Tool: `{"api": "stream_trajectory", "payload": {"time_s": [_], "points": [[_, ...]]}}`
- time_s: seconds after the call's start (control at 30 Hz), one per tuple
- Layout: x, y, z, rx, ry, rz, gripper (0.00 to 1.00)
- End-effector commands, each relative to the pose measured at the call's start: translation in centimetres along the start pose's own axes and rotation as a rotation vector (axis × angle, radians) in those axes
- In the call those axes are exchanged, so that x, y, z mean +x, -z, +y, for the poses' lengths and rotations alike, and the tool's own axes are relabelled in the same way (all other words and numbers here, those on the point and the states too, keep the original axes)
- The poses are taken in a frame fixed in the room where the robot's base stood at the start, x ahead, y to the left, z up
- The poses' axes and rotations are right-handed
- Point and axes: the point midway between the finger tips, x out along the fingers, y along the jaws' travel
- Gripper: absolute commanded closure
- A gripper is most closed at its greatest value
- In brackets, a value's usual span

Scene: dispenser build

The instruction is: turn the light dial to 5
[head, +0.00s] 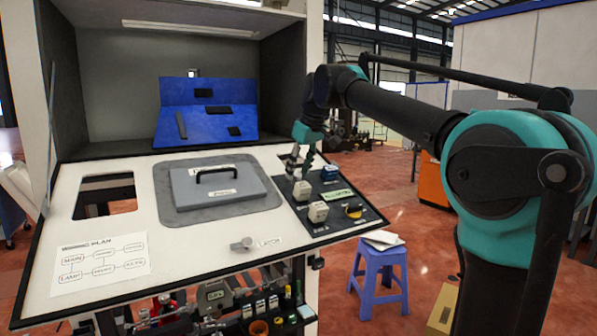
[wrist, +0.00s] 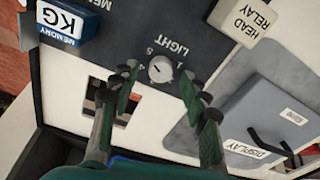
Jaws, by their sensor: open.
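The light dial (wrist: 161,69) is a small pale round knob with a slot across its face, on the dark panel (wrist: 160,20) in the wrist view. The label LIGHT and small figures surround it; a 5 seems to stand at its upper left. My gripper (wrist: 158,83) is open, with one finger on each side of the dial and gaps between them and it. In the head view my gripper (head: 303,158) hangs over the top left of the dark panel (head: 330,222) and hides the dial there.
A white HEAD RELAY block (wrist: 247,22) and a blue MEMORY block (wrist: 67,22) stand near the dial. A grey DISPLAY lid with a black handle (head: 217,188) lies left of the panel. A latch knob (head: 243,244) is at the board's front. A blue stool (head: 379,270) stands right.

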Motion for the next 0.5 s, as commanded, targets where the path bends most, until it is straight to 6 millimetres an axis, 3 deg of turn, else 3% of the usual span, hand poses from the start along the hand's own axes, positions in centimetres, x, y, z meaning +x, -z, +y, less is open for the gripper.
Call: {"api": "stream_trajectory", "payload": {"time_s": [0.5], "points": [[-9.4, 0.0, 0.0, 0.001, 0.000, 0.000, 0.54]]}}
